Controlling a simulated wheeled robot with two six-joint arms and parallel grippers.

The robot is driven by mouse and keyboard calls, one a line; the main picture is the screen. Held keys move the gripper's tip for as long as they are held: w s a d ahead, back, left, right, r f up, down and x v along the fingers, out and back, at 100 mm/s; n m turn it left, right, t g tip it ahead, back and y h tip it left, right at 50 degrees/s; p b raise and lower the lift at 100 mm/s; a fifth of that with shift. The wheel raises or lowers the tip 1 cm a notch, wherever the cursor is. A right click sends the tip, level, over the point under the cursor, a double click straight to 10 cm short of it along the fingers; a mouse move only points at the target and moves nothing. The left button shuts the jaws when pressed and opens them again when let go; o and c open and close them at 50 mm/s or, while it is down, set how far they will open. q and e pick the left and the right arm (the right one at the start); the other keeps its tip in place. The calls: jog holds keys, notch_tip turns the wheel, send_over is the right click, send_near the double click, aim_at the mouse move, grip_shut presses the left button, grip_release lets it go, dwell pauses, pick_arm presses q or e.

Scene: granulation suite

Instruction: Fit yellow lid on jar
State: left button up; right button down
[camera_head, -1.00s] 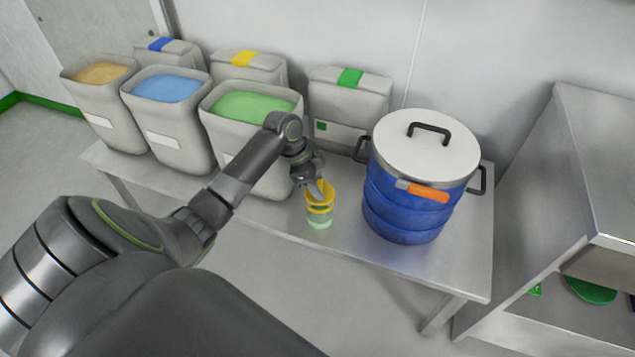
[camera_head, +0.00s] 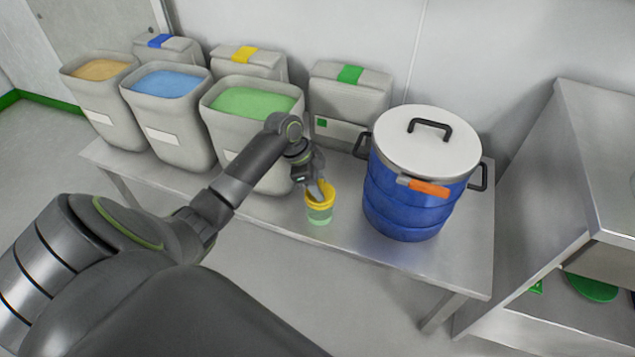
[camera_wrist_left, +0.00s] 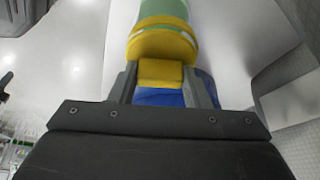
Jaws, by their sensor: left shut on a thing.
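The yellow lid (camera_head: 324,203) is at the mouth of the small clear jar (camera_head: 319,216), which has pale green contents and stands near the table's front edge. My left gripper (camera_head: 317,190) is above the jar, shut on the lid. In the left wrist view, the two fingers (camera_wrist_left: 162,85) pinch the yellow block on top of the lid (camera_wrist_left: 163,46), and the green jar (camera_wrist_left: 163,10) shows beyond it. The lid appears to rest on or just at the rim; I cannot tell whether it is fully seated. My right gripper is not in view.
An open bin with green contents (camera_head: 250,103) stands behind my left arm.

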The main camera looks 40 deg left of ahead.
pick_arm(q)
jog(key=shift+f, duration=0.2)
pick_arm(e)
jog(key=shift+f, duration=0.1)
pick_arm(q)
jog(key=o, duration=1)
jog(key=shift+o, duration=0.2)
jog(key=shift+a+r, duration=0.1)
jog(key=shift+r, duration=0.15)
jog(key=p+v, duration=0.3)
jog(key=v, duration=1.4)
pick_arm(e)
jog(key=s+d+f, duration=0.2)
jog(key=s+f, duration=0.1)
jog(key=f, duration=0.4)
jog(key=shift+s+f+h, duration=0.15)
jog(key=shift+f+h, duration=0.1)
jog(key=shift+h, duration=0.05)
pick_arm(q)
jog(key=shift+s+f, duration=0.1)
